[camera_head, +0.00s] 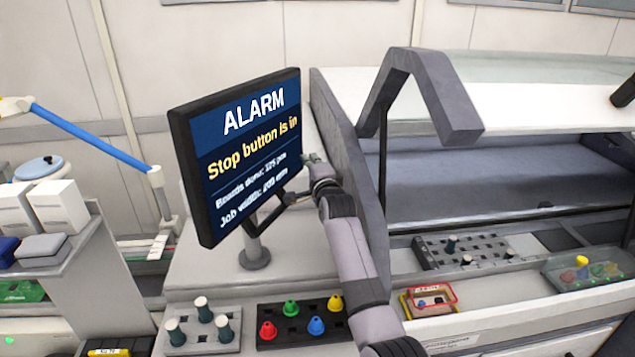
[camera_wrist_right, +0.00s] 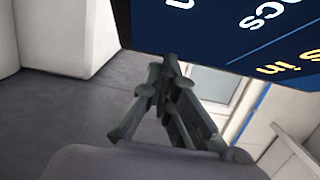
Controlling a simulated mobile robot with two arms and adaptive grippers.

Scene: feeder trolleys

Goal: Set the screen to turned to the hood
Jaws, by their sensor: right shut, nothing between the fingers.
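The screen (camera_head: 245,155) is a dark-framed panel on a post (camera_head: 255,245) with a round foot. My right gripper (camera_head: 308,162) is shut and empty at the right edge of the screen, partly hidden by my own arm. In the right wrist view the shut fingers (camera_wrist_right: 169,62) lie close against the lower edge of the screen (camera_wrist_right: 235,25); I cannot tell whether they touch. The hood (camera_head: 480,100) of the machine is to the right. My left gripper is not in view.
A grey upright panel (camera_head: 345,150) stands just right of my gripper. Below are a tray of coloured knobs (camera_head: 293,337), a tray of dark pegs (camera_head: 232,315) and a red-framed box (camera_head: 428,300). A blue rod (camera_head: 90,137) crosses at left.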

